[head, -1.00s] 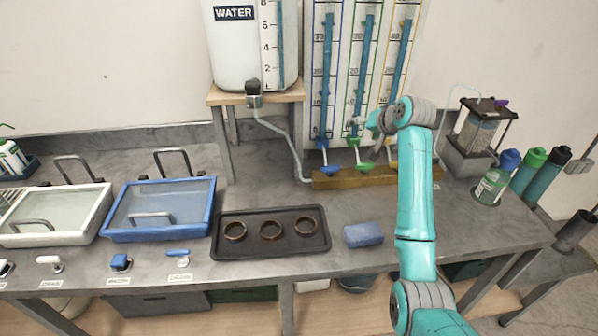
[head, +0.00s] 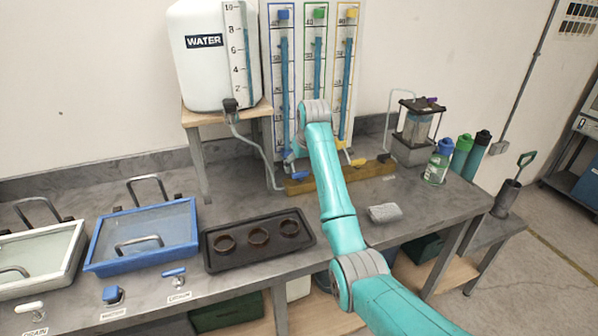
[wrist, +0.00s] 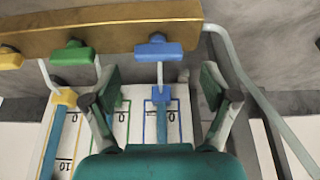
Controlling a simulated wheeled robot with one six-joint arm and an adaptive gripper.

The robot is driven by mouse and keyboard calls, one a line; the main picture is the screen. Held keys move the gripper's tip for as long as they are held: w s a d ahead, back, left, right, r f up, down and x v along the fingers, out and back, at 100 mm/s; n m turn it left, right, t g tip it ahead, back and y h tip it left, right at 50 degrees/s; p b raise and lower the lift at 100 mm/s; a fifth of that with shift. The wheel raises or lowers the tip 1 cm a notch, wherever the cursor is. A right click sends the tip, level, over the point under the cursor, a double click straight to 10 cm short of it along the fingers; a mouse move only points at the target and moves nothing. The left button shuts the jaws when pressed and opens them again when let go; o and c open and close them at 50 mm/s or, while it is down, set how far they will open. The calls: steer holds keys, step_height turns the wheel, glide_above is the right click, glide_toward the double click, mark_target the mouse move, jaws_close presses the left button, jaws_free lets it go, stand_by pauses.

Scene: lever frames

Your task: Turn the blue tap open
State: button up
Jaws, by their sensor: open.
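In the wrist view, the blue tap's handle (wrist: 158,48) lies against the wooden beam, with a thin stem running to a blue fitting (wrist: 161,95). My gripper (wrist: 160,82) is open and empty, its two fingers on either side of the stem and fitting, with gaps to both. The handle lies beyond the fingertips in the picture. I cannot tell the depth between them. My arm hides the gripper in the head view.
A green tap (wrist: 72,53) and a yellow tap (wrist: 10,58) stand beside the blue one. A pale pipe (wrist: 235,70) runs close to the right finger. The water tank (head: 205,60) is left of the columns. A tray with rings (head: 215,262) lies on the bench.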

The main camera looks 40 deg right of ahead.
mark_target(300, 172)
steer(key=shift+x, duration=1.65)
steer(key=shift+d, duration=0.15)
steer(key=c, duration=1.2)
